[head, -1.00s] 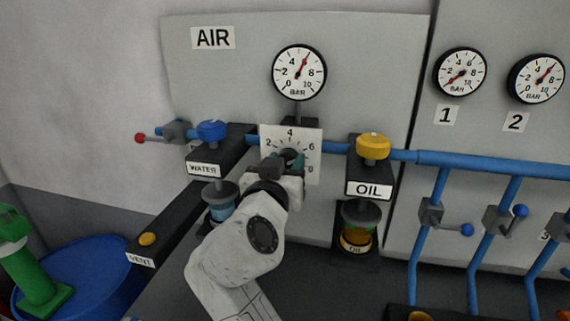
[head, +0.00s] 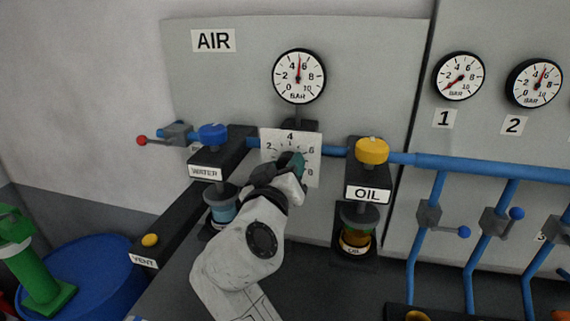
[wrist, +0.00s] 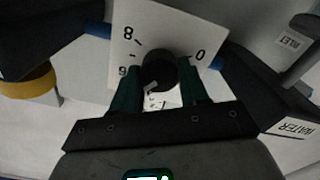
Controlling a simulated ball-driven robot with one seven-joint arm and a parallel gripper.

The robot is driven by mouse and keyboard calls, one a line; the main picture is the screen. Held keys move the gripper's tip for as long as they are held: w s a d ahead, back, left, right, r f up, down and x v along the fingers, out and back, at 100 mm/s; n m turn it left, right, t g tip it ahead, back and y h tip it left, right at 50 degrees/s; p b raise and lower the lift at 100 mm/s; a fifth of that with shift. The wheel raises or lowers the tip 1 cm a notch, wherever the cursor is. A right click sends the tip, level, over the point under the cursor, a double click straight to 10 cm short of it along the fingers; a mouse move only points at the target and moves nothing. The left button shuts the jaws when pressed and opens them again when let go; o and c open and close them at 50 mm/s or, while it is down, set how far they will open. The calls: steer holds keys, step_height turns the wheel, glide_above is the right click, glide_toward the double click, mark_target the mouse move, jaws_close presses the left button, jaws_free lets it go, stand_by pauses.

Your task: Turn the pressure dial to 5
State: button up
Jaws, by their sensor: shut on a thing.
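The pressure dial is a white square plate (head: 272,136) with printed numbers around a dark round knob (wrist: 158,70). In the wrist view the plate (wrist: 130,40) appears turned over, with 8 and 0 readable. My gripper (head: 292,165) is at the dial in the head view and hides most of the knob. In the wrist view the green fingers of my gripper (wrist: 160,82) lie on both sides of the knob, shut on it. The round AIR gauge (head: 299,77) above has a red needle pointing almost straight up, between 4 and 6.
The WATER unit (head: 213,138) with a blue cap is close left of my arm. The OIL unit (head: 371,152) with a yellow cap stands to the right. A blue pipe (head: 480,169) runs right below gauges 1 and 2. A blue drum (head: 95,275) is at lower left.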

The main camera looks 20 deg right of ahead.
steer(key=shift+n, duration=0.5)
steer(key=o, duration=1.1)
steer(key=shift+c, duration=0.2)
steer(key=shift+a, duration=0.1)
steer(key=b+v, duration=0.2)
steer(key=v, duration=0.8)
steer(key=shift+s+a, duration=0.15)
steer(key=shift+s, duration=0.15)
